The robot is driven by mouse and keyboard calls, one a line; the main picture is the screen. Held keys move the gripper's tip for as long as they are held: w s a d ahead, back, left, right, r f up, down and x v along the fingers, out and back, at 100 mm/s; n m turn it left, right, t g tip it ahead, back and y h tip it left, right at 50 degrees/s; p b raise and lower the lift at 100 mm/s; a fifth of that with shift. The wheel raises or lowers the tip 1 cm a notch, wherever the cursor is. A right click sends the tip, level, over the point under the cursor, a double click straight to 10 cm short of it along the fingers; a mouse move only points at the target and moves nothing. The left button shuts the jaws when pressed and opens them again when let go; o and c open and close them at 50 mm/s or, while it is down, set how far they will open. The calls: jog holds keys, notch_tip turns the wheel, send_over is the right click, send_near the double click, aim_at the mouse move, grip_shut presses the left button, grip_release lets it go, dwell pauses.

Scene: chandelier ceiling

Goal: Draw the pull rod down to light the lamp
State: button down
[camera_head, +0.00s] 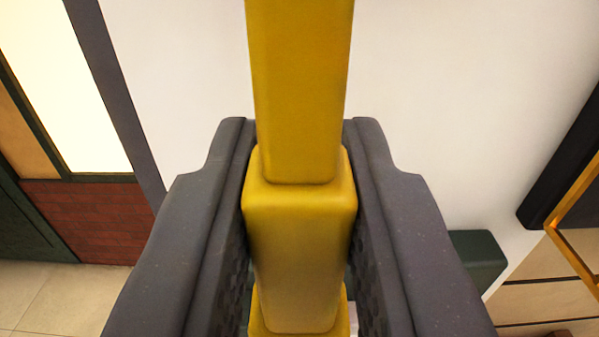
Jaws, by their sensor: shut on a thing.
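The yellow pull rod (300,90) runs down through the middle of the view, with a thicker block-like section below its upper part. My gripper (299,205) has one dark grey finger on each side of this thicker section and is shut on it. A further yellow part shows at the bottom edge between the fingers. The rod's top end lies outside the view. The lamp cannot be made out.
A pale wall (450,90) fills the background. At the left are a bright panel (70,90) and a red-brown brick area (85,215) above a tiled floor (60,290). At the right are a dark green block (480,255) and a yellow-edged frame (572,255).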

jog(key=shift+f+b, duration=0.75)
jog(key=shift+b, duration=0.05)
jog(key=shift+r, duration=0.85)
jog(key=c, duration=0.6)
grip_release()
jog(key=shift+s, duration=0.1)
jog(key=shift+s+a+b, duration=0.15)
jog(key=shift+s+b, duration=0.8)
jog(key=shift+s, duration=0.9)
jog(key=shift+s+a+b, duration=0.15)
jog(key=shift+s+b, duration=0.75)
jog(key=shift+s, duration=0.9)
